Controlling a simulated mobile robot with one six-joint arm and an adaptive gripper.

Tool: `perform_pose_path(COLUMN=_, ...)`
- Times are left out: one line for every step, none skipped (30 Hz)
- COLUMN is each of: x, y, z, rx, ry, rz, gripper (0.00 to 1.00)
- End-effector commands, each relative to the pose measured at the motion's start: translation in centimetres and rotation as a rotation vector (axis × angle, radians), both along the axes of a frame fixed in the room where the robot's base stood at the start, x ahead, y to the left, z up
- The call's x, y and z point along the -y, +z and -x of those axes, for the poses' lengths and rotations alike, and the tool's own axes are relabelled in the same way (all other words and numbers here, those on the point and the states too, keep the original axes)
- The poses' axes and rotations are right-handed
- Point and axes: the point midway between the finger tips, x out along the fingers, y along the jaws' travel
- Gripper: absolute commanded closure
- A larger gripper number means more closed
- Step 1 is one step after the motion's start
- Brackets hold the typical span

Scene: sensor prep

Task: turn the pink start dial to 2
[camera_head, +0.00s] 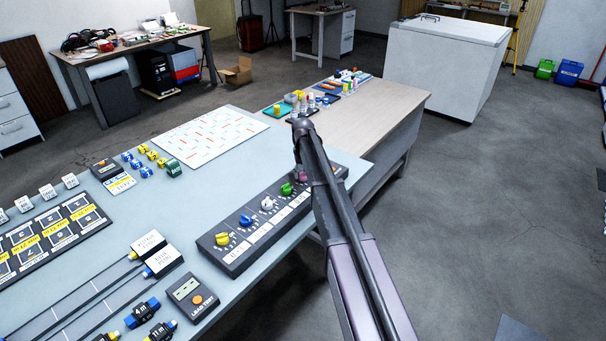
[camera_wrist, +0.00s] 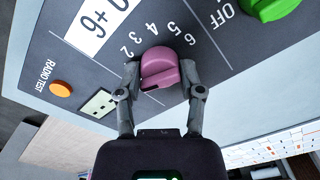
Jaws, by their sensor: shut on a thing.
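The pink start dial (camera_wrist: 159,72) is in the middle of the wrist view, with printed numbers from 2 to 6 showing beside it. My gripper (camera_wrist: 160,66) is shut on it, one finger on each side. I cannot tell exactly which number the dial points to. In the head view the pink dial (camera_head: 301,174) is at the right part of the dark control panel (camera_head: 234,262), partly hidden by my arm. My gripper's fingers are not clear in that view.
A green dial (camera_wrist: 270,8) sits beside the pink one. White (camera_head: 267,203), blue (camera_head: 245,220) and yellow (camera_head: 222,239) dials continue along the panel. An orange button (camera_wrist: 61,89) marked "RADIO TEST" is near. A light wooden table (camera_head: 400,98) adjoins the bench.

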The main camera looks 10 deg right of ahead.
Motion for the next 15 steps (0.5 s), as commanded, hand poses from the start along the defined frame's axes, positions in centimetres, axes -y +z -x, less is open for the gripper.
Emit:
perform_pose_path(x=-0.10, y=-0.05, z=0.15, rx=-0.002, ry=-0.042, rz=-0.002, gripper=0.98)
perform_pose_path(x=-0.10, y=-0.05, z=0.15, rx=-0.002, ry=-0.070, rz=-0.002, gripper=0.98)
perform_pose_path(x=-0.10, y=-0.05, z=0.16, rx=-0.003, ry=-0.107, rz=-0.002, gripper=0.98)
perform_pose_path(x=-0.11, y=-0.05, z=0.16, rx=-0.003, ry=-0.135, rz=-0.002, gripper=0.98)
perform_pose_path(x=-0.11, y=-0.05, z=0.16, rx=-0.003, ry=-0.164, rz=-0.002, gripper=0.98)
perform_pose_path(x=-0.11, y=-0.06, z=0.17, rx=-0.003, ry=-0.202, rz=-0.002, gripper=0.98)
perform_pose_path(x=-0.11, y=-0.06, z=0.17, rx=-0.003, ry=-0.231, rz=-0.002, gripper=0.98)
perform_pose_path(x=-0.11, y=-0.06, z=0.18, rx=-0.003, ry=-0.259, rz=-0.002, gripper=0.98)
perform_pose_path(x=-0.11, y=-0.06, z=0.18, rx=-0.003, ry=-0.297, rz=-0.002, gripper=0.98)
perform_pose_path(x=-0.11, y=-0.06, z=0.18, rx=-0.003, ry=-0.325, rz=-0.001, gripper=0.98)
perform_pose_path(x=-0.11, y=-0.06, z=0.19, rx=-0.003, ry=-0.354, rz=-0.001, gripper=0.98)
perform_pose_path(x=-0.12, y=-0.06, z=0.19, rx=-0.004, ry=-0.390, rz=-0.002, gripper=0.98)
perform_pose_path(x=-0.12, y=-0.06, z=0.20, rx=-0.004, ry=-0.418, rz=-0.002, gripper=0.98)
perform_pose_path(x=-0.12, y=-0.06, z=0.21, rx=-0.004, ry=-0.444, rz=-0.002, gripper=0.98)
perform_pose_path(x=-0.12, y=-0.06, z=0.20, rx=-0.004, ry=-0.478, rz=-0.002, gripper=0.98)
